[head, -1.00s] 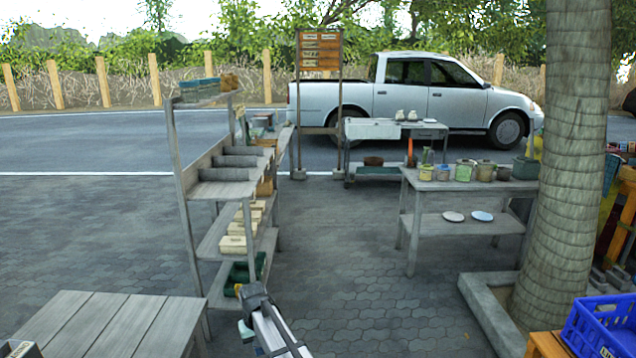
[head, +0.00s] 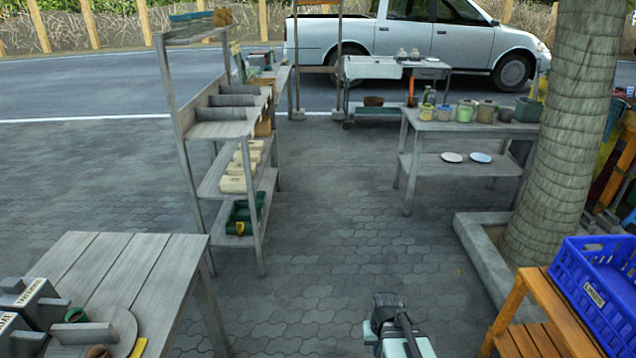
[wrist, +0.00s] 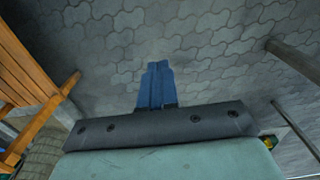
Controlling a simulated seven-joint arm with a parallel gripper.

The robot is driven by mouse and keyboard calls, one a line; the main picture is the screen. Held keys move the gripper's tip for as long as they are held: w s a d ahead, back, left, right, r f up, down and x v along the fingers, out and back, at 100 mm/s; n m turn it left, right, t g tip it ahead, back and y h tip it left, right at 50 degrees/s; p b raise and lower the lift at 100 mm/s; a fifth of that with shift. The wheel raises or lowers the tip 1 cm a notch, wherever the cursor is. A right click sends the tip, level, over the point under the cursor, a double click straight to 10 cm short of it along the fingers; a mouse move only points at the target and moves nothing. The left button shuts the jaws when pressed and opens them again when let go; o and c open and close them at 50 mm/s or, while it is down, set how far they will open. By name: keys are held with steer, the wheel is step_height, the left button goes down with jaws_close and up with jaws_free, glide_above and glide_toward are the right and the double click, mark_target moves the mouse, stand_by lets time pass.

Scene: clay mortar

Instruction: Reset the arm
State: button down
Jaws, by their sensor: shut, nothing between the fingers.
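My gripper shows in the wrist view with its two blue fingers (wrist: 155,84) pressed together, empty, over bare paving. In the head view the end of my arm (head: 392,325) is at the bottom, right of centre, between the grey table on the left and the orange wooden bench on the right. The fingertips cannot be made out in the head view. Nothing touches the gripper.
A grey table (head: 130,262) with labelled boxes is at lower left. A shelf rack (head: 262,225) stands behind it. A blue crate (head: 590,290) sits on an orange bench (head: 535,315) at right, near a tree trunk (head: 560,150). The middle paving (head: 330,230) is clear.

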steer(key=s+f+g, duration=0.3)
steer(key=s+f, duration=0.7)
steer(key=s, duration=0.4)
steer(key=s+f+g, duration=0.3)
steer(key=s+f, duration=0.7)
steer(key=s, duration=0.5)
steer(key=shift+s+g, duration=0.15)
steer(key=shift+g, duration=0.25)
